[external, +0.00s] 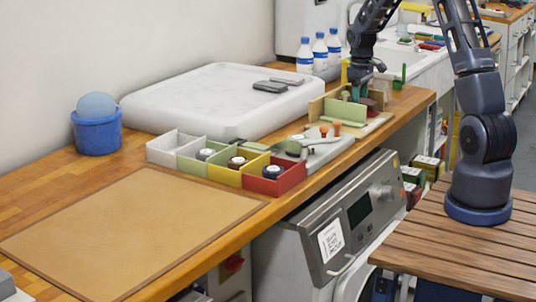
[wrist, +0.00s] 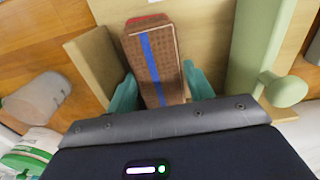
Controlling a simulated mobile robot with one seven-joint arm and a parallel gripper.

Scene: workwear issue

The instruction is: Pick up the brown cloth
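The brown cloth (wrist: 150,62) is a folded, block-like bundle with a blue stripe, standing upright in a wooden holder (wrist: 95,58). A bit of red shows behind its far end in the wrist view. My gripper (wrist: 161,85) has its two teal fingers on either side of the cloth, very close to it. The cloth hides parts of the fingertips, so I cannot tell whether they press on it. In the external view my gripper (external: 364,90) is down at the holder (external: 335,108), and the cloth is mostly hidden there.
A grey rolled item (wrist: 38,98) lies to the left. Colored bins (external: 272,176), a white slab (external: 215,95) and bottles (external: 320,50) are nearby. The tan mat (external: 130,230) is bare.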

